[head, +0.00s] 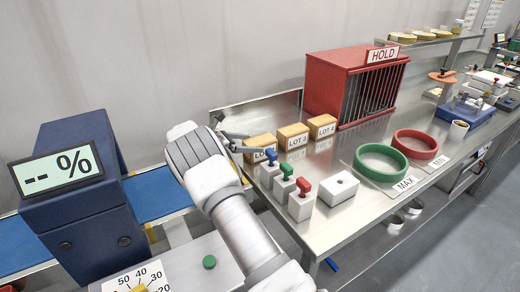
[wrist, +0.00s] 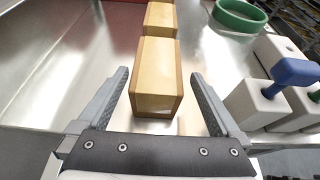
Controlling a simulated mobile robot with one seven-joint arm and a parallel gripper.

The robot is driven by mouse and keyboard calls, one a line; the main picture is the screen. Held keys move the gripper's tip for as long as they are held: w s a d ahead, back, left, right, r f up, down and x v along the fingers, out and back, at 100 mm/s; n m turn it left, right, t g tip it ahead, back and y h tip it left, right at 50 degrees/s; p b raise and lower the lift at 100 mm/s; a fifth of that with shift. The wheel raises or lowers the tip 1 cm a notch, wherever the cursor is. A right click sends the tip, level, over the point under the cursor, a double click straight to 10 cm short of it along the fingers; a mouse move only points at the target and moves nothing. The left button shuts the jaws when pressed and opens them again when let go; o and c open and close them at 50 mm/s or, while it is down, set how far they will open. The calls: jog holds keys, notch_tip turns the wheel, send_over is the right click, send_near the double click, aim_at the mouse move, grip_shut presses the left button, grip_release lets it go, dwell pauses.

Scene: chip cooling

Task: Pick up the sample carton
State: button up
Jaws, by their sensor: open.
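Three tan cartons stand in a row on the steel bench. The nearest carton (head: 262,142) has a label partly hidden behind my gripper, starting "LO". Behind it are the LOT 3 carton (head: 293,136) and another LOT carton (head: 322,126). My gripper (head: 270,147) is open at the nearest carton. In the wrist view, my gripper (wrist: 161,76) has one finger on each side of the nearest carton (wrist: 156,78), with visible gaps on both sides. I cannot tell how far down the fingers reach. A second carton (wrist: 160,18) shows beyond it.
Blue, green and red-handled white blocks (head: 301,203) stand right of the cartons, near the front edge. A plain white block (head: 340,188), green ring (head: 380,161) and red ring (head: 415,143) lie further right. A red HOLD cage (head: 335,82) stands behind. A blue display machine (head: 70,190) is left.

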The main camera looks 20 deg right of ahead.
aim_at(256, 142)
jog(key=x, duration=0.5)
jog(key=shift+w+r, duration=0.15)
jog(key=shift+r, duration=0.15)
jog(key=c, duration=1.4)
